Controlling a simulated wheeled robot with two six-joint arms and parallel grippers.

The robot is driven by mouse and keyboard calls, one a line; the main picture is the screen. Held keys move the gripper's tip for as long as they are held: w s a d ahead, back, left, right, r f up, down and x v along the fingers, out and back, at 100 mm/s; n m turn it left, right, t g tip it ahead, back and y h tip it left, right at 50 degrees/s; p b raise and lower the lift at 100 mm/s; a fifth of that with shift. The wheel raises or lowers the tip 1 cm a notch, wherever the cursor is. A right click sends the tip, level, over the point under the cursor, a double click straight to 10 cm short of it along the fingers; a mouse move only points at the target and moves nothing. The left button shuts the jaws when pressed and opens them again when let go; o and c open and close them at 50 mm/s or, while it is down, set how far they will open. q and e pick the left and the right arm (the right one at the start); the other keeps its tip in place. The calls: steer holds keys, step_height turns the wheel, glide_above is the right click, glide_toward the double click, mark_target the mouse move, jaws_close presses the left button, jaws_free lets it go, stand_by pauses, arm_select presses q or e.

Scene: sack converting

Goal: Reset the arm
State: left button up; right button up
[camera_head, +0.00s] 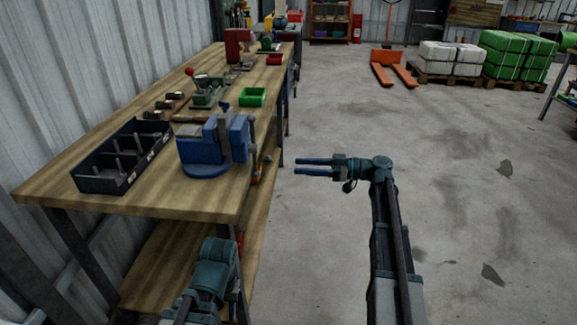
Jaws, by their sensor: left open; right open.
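My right gripper (313,167) is in the middle of the head view, over the bare floor to the right of the workbench. Its two blue fingers point left towards the bench, apart and with nothing between them. My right arm rises from the bottom edge and bends left at the wrist. My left gripper (219,252) is low at the bottom left, by the near right end of the bench and below its top. Its fingertips are hard to make out, and nothing shows held in it.
The wooden workbench (150,199) carries a blue vise (203,150), a black divided tray (108,172), a green bin (252,97) and hammers. An orange pallet jack (393,68) and pallets of green sacks (502,55) stand at the back.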

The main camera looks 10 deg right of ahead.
steer(key=shift+s+d, duration=0.2)
steer(key=shift+d, duration=0.4)
steer(key=s+a+f+m+g+h, duration=0.2)
steer(key=s+a+f+m+h, duration=0.3)
steer(key=f, duration=0.3)
steer(key=s+a+f+m+g+h, duration=0.2)
steer(key=s+a+f+m+h, duration=0.15)
steer(key=s+a+f, duration=0.35)
steer(key=s+d+f+m+h, duration=0.6)
steer(key=s+f+h, duration=0.1)
steer(key=s+h, duration=0.2)
steer(key=s+a+r+n+p, duration=0.1)
steer(key=a+r+p, duration=0.2)
steer(key=r+p, duration=0.4)
steer(key=s+a+r+n+g+p, duration=0.1)
steer(key=a+r+p, duration=0.3)
steer(key=r+p, duration=0.4)
steer(key=s+a+r+n+p, duration=0.2)
steer(key=s+a+r+p, duration=0.1)
steer(key=r+p, duration=0.5)
steer(key=shift+s+a+g+h, duration=0.2)
steer(key=shift+a+g+h, duration=0.25)
steer(key=shift+a, duration=0.1)
